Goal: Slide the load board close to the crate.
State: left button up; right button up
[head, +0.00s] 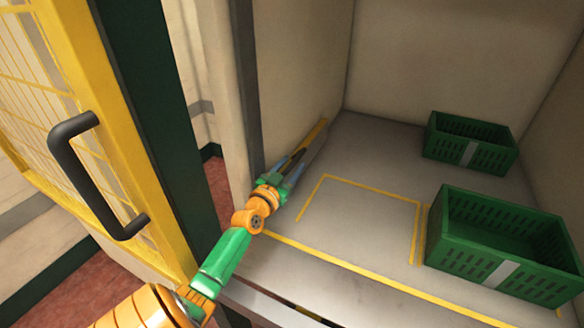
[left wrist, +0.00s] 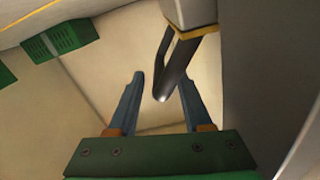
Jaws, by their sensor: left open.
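The load board (head: 317,146) looks like a narrow grey panel with a yellow edge, standing along the left wall of the bay. In the left wrist view the grey board (left wrist: 190,12) shows a yellow band and a dark handle (left wrist: 164,62). My left gripper (head: 291,163) is at the board's near end. In the left wrist view its blue fingers (left wrist: 161,78) are open, with the handle's end between or just beyond them; contact cannot be told. A green crate (head: 482,226) stands at the right front, and another green crate (head: 474,129) stands at the back right. My right gripper is out of view.
A yellow mesh door (head: 40,110) with a black handle (head: 78,180) stands at the left, beside my left arm. A dark post (head: 246,90) is close to the gripper. The grey floor (head: 365,222) between board and crates is clear, with yellow marking lines.

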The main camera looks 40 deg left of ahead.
pick_arm(q)
jog(key=shift+w+a, duration=0.1)
jog(key=shift+w, duration=0.1)
jog(key=shift+c, duration=0.5)
grip_shut()
dwell(0.9)
